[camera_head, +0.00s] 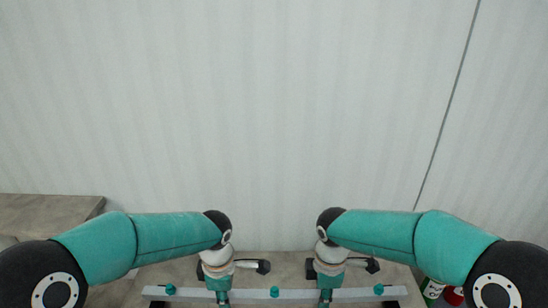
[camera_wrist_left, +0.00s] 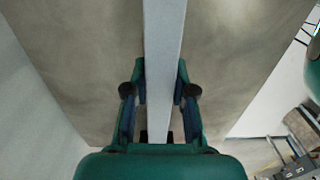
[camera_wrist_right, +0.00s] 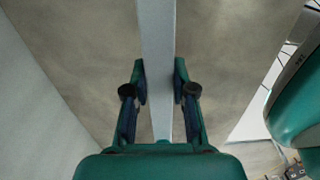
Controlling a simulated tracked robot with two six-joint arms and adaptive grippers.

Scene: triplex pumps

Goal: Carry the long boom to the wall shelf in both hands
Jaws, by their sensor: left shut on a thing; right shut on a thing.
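The long boom (camera_head: 300,294) is a straight light grey bar with teal knobs along it. It lies level across the bottom of the head view. My left gripper (camera_head: 222,297) and my right gripper (camera_head: 325,296) are shut on it, one on each side of its middle knob. In the left wrist view the boom (camera_wrist_left: 163,50) runs between the fingers; the right wrist view shows the boom (camera_wrist_right: 157,45) held the same way. A grey-brown slab (camera_head: 285,262) against the wall, perhaps the wall shelf, lies beneath the boom. Whether the boom touches it cannot be told.
A pale ribbed wall (camera_head: 270,110) rises straight ahead. Another grey-brown block (camera_head: 50,209) stands at the left. Red (camera_head: 453,296) and green-and-white (camera_head: 433,289) objects sit low at the right, partly hidden by my arm. Pale floor shows beyond the slab's edge in the left wrist view.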

